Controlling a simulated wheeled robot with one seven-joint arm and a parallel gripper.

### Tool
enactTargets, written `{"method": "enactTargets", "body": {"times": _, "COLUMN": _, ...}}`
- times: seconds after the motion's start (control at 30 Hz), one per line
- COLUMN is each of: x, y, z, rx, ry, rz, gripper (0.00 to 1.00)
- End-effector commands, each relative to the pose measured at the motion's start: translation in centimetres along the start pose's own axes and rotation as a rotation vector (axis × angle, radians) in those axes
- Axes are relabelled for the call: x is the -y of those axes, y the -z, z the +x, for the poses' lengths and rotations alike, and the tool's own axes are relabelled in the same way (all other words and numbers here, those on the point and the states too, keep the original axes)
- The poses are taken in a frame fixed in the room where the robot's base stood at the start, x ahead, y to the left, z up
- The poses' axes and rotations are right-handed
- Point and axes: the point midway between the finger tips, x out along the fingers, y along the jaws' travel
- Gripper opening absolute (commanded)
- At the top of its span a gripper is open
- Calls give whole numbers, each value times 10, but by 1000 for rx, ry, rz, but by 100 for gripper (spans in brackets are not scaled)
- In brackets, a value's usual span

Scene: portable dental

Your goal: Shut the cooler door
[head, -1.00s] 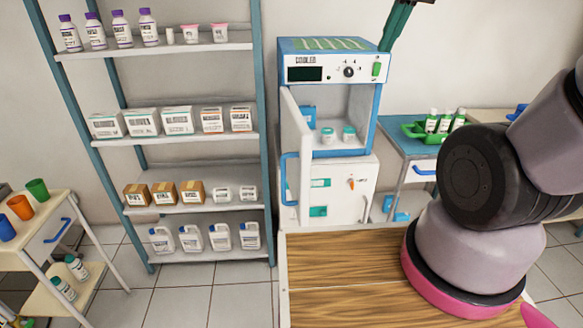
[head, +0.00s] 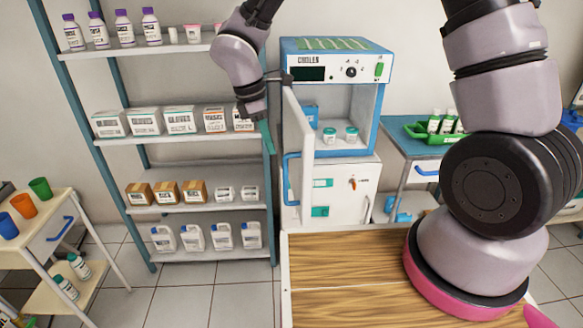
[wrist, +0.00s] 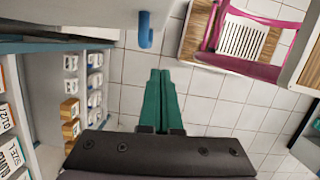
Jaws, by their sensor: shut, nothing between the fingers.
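The cooler (head: 335,62) is a blue and white box with a dial panel. Its white door (head: 297,135) stands open at the left side, swung out toward me, with a blue handle (head: 287,180) low on its outer face. Two small teal-lidded jars (head: 340,135) stand inside. My gripper (head: 268,138) has green fingers, is shut and empty, and points down to the left of the open door, in front of the shelf. In the wrist view my gripper (wrist: 160,85) points over the floor, and the blue handle (wrist: 145,32) shows beyond the fingertips.
A shelf rack (head: 190,139) with bottles and boxes stands close on the left. A wooden-topped surface (head: 370,270) lies in front of the cooler. A side table with a green tray (head: 425,133) stands to the right. Floor at the lower left centre is clear.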

Motion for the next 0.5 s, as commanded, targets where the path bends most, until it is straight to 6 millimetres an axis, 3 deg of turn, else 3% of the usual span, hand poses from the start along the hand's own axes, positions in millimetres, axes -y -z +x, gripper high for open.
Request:
{"method": "enactTargets", "body": {"times": 0.17, "x": 0, "y": 0, "z": 19, "rx": 2, "ry": 3, "rz": -5, "gripper": 0}}
{"method": "enactTargets", "body": {"times": 0.5, "x": 1, "y": 0, "z": 90, "rx": 3, "ry": 4, "rz": -4, "gripper": 0}}
